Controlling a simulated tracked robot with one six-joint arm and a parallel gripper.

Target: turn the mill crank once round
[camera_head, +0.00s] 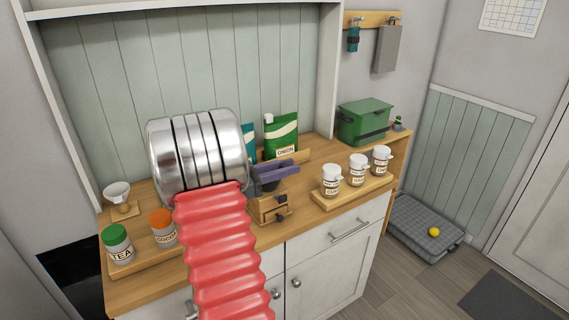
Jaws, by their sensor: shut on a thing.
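The mill (270,210) is a small wooden box with a dark upper part. It stands on the wooden counter, just right of my red arm. My gripper (290,170) has purple fingers and reaches over the top of the mill from the left. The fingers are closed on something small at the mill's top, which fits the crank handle. The crank itself is hidden by the fingers, so its angle cannot be told. My silver wrist and red arm cover the counter left of the mill.
White-lidded jars (331,182) stand on a wooden tray to the right. A green onion packet (282,135) stands behind the mill and a green box (364,122) at the back right. Tea (118,246) and cocoa (163,230) jars stand at the front left.

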